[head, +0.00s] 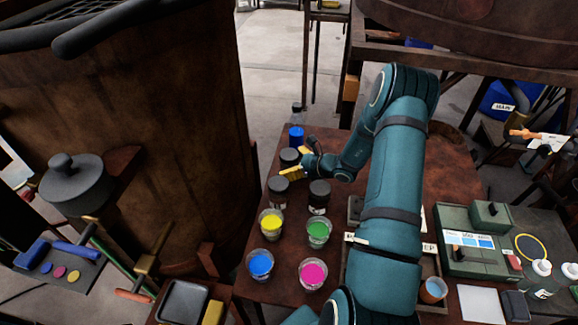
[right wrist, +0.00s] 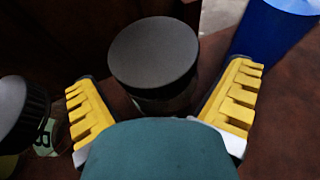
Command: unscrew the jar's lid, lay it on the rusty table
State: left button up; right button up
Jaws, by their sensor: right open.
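A jar with a dark lid (head: 289,157) stands near the far left edge of the rusty brown table (head: 455,185). My right gripper (head: 302,163) is open beside it, with its yellow fingers pointing at it. In the right wrist view the round dark lid (right wrist: 152,52) sits on its jar. It lies ahead between the two spread fingers of the gripper (right wrist: 162,80), with gaps on both sides. My palm hides part of the near side. My left gripper is not in view.
Two more dark-lidded jars (head: 278,190) (head: 319,195) stand nearer. A blue container (head: 296,137) stands just behind. Cups of yellow (head: 271,224), green (head: 318,232), blue (head: 260,265) and pink (head: 312,273) fill the near part. A large rusty vat (head: 190,110) rises left.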

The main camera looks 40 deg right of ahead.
jog(key=shift+w+a+f, duration=0.1)
jog(key=shift+w+f, duration=0.05)
jog(key=shift+w, duration=0.15)
jog(key=c, duration=1.2)
jog(key=shift+c, duration=0.4)
notch_tip(320, 180, up, 10)
jog(key=shift+r+p, duration=0.1)
jog(key=shift+p, duration=0.7)
jog(key=o, duration=0.6)
jog(key=shift+c, duration=0.2)
jog(key=c, duration=0.6)
